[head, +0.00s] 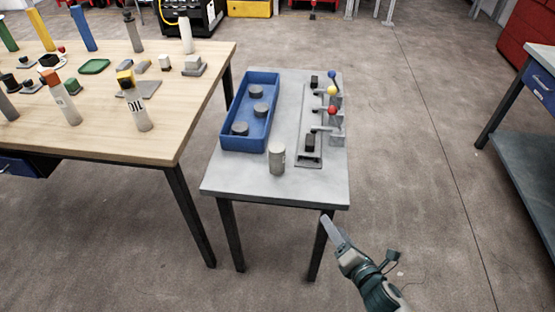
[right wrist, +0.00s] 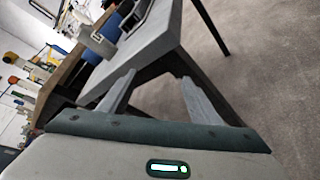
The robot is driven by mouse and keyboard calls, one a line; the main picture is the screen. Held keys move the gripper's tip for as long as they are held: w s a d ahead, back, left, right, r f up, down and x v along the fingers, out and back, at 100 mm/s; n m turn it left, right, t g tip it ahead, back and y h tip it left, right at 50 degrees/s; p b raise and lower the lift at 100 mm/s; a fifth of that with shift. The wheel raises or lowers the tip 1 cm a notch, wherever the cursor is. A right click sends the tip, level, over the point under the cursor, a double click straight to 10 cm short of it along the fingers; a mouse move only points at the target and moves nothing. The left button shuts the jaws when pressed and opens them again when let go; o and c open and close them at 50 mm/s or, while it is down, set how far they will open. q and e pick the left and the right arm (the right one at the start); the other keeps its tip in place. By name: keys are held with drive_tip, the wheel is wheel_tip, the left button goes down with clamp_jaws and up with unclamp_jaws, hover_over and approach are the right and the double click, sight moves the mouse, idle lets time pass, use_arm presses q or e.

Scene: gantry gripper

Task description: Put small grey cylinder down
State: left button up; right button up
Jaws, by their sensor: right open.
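A small grey cylinder (head: 277,158) stands upright on the grey side table (head: 240,185), near its front edge and just outside the blue tray. It also shows tilted by the camera angle in the right wrist view (right wrist: 98,42). My right gripper (head: 328,226) is in front of and below the table's front right corner, apart from the cylinder. In the right wrist view its two fingers (right wrist: 158,88) are spread with nothing between them. My left gripper is not in view.
The blue tray (head: 227,137) holds three short dark grey discs. A fixture with levers and red, yellow and blue knobs (head: 333,111) lines the table's right side. A wooden table (head: 190,100) with bottles and small parts stands at left.

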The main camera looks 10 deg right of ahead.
drive_tip(key=s+f+m+g, duration=0.2)
drive_tip(key=s+f+m, duration=0.1)
drive_tip(key=f+m, duration=0.3)
drive_tip(key=s+f+m+g+h, duration=0.1)
drive_tip(key=s+f+m, duration=0.2)
drive_tip(key=f, duration=0.6)
drive_tip(key=s+f+m+g, duration=0.2)
drive_tip(key=s+f+m, duration=0.1)
drive_tip(key=f+m, duration=0.3)
drive_tip(key=s+a+f+m+g, duration=0.2)
drive_tip(key=s+f+m, duration=0.3)
drive_tip(key=s+f, duration=0.1)
drive_tip(key=s+a+f+m+g, duration=0.2)
drive_tip(key=s+f+m, duration=0.3)
drive_tip(key=s+f, duration=0.2)
wheel_tip(320, 180, down, 2)
drive_tip(key=shift+a+f, duration=0.1)
drive_tip(key=shift+a, duration=0.15)
